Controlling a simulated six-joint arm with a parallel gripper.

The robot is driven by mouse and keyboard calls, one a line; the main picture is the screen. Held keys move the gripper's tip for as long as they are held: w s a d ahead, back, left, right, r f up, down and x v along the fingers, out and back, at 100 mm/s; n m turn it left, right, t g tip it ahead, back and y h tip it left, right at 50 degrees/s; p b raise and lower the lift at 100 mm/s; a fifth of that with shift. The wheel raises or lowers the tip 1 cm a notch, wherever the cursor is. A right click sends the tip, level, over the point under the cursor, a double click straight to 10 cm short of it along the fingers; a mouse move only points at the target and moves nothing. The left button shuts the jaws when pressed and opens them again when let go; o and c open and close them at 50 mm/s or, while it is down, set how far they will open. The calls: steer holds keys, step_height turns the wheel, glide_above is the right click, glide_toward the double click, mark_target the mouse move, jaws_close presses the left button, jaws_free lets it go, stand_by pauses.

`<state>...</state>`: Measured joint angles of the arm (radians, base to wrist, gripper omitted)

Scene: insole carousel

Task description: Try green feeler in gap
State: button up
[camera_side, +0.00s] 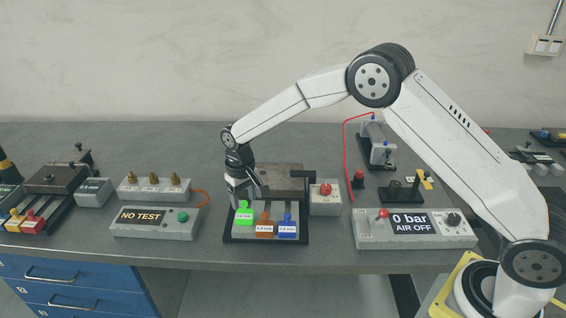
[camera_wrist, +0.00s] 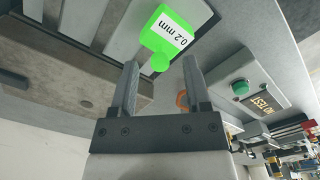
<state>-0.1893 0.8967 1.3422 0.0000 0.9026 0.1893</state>
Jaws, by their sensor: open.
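The green feeler (camera_side: 244,217) lies at the left end of a dark tray (camera_side: 266,241), with its tag facing up. In the wrist view the green feeler (camera_wrist: 170,36) shows a "0.2 mm" label and a rounded knob. My gripper (camera_side: 248,197) is over the green feeler, tilted. In the wrist view my gripper (camera_wrist: 161,64) is open, and the feeler's knob appears between the fingertips, with space on both sides. I cannot tell the height of the fingers over it. The gap itself is not clearly visible.
An orange feeler (camera_side: 264,226) and a blue feeler (camera_side: 287,225) lie to the right in the same tray. A brown metal block (camera_side: 280,176) stands behind. A "NO TEST" box (camera_side: 153,222) is to the left and a "0 bar AIR OFF" box (camera_side: 414,231) to the right.

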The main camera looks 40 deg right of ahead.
steer(key=shift+f, duration=0.35)
steer(key=shift+c, duration=0.2)
jaws_close()
steer(key=shift+s+a, duration=1.6)
steer(key=shift+a, duration=0.05)
steer(key=shift+c, duration=0.6)
jaws_free()
steer(key=shift+s, duration=0.1)
steer(key=shift+o, duration=0.8)
steer(key=shift+r, duration=0.1)
